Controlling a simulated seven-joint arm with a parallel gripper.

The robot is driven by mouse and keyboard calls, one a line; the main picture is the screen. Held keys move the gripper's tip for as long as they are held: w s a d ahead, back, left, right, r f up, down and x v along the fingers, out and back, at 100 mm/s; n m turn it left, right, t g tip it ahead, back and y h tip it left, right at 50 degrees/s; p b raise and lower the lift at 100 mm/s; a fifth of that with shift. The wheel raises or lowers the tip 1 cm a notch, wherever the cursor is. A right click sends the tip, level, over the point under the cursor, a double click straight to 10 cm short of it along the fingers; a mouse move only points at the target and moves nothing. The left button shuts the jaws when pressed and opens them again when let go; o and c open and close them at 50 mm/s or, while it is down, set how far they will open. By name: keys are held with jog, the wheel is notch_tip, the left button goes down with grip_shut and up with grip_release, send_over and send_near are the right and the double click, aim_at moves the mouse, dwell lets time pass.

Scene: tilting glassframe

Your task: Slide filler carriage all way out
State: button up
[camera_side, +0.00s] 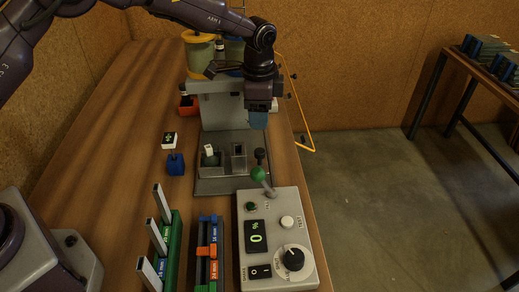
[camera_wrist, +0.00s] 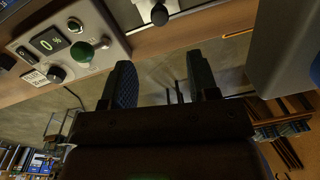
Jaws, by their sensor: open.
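The filler (camera_side: 215,103) is a grey machine in the middle of the table. At its front lies a low grey base (camera_side: 218,184) with the carriage (camera_side: 238,150), which has two square pockets; a small white-topped piece (camera_side: 209,151) stands in the left one. A black knob (camera_side: 260,155) stands at the right side of the carriage; a black knob also shows in the wrist view (camera_wrist: 159,14). My gripper (camera_side: 258,121) points down above and behind the knob, apart from it. In the wrist view my gripper (camera_wrist: 163,85) has its blue-padded fingers spread, with nothing between them.
A control box (camera_side: 277,240) with a green-balled lever (camera_side: 258,174) and a display reading 0 stands in front of the base. Left of it are coloured racks (camera_side: 208,250) and a small blue block (camera_side: 176,164). A yellow-orange tube (camera_side: 297,115) runs along the right table edge.

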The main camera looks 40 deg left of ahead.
aim_at(260, 151)
jog(key=f, duration=1.2)
jog(key=shift+w+a, duration=0.15)
jog(key=shift+w, duration=0.05)
